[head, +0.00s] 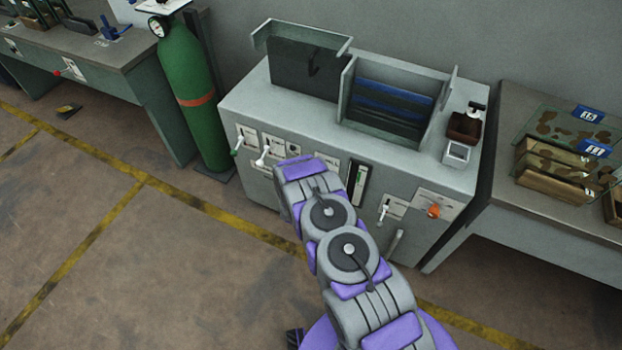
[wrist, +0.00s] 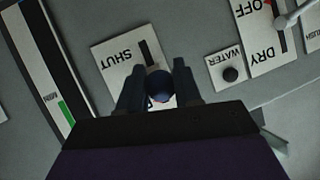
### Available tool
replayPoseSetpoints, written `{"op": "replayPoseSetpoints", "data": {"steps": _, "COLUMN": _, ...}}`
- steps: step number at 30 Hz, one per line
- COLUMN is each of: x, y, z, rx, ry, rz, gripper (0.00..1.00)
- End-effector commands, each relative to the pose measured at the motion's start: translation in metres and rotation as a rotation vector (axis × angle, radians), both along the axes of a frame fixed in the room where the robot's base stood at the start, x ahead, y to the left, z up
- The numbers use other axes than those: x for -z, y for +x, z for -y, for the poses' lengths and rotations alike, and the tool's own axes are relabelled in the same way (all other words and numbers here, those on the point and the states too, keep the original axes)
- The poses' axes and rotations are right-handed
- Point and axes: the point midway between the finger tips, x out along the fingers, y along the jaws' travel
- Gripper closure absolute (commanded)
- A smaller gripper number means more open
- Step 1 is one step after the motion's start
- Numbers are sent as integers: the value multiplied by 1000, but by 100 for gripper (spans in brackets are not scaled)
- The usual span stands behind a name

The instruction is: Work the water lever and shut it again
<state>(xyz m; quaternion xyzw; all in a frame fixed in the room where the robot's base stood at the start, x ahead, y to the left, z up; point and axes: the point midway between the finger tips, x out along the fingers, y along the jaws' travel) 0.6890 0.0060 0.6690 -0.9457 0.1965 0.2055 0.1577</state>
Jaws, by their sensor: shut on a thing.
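In the wrist view the water lever's dark blue round knob (wrist: 160,86) sits between the two dark fingers of my gripper (wrist: 158,76), which is shut on it. Behind the knob is a white plate (wrist: 116,68) with a dark slot and the word SHUT; the fingers and knob hide its lower part. A smaller plate marked WATER (wrist: 222,86) with a dark round button or lamp is to the right. In the head view my arm reaches to the front of the grey cabinet (head: 400,208) and hides the gripper and the knob.
A plate marked DRY and OFF (wrist: 262,40) with a pale lever is close on the right. A gauge strip (wrist: 45,75) is on the left. In the head view, white levers (head: 264,155) and an orange knob (head: 434,211) project from the front; a green cylinder (head: 188,90) stands left.

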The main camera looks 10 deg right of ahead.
Motion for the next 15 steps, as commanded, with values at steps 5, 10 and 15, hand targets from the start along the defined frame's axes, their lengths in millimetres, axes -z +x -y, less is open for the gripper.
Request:
{"op": "replayPoseSetpoints", "data": {"steps": 5, "x": -12, "y": 3, "z": 0, "rx": -1, "ry": 61, "rz": -76, "gripper": 100}}
{"op": "replayPoseSetpoints", "data": {"steps": 10, "x": -14, "y": 4, "z": 0, "rx": -2, "ry": 95, "rz": -127, "gripper": 100}}
{"op": "replayPoseSetpoints", "data": {"steps": 15, "x": -14, "y": 4, "z": 0, "rx": -3, "ry": 112, "rz": -152, "gripper": 100}}
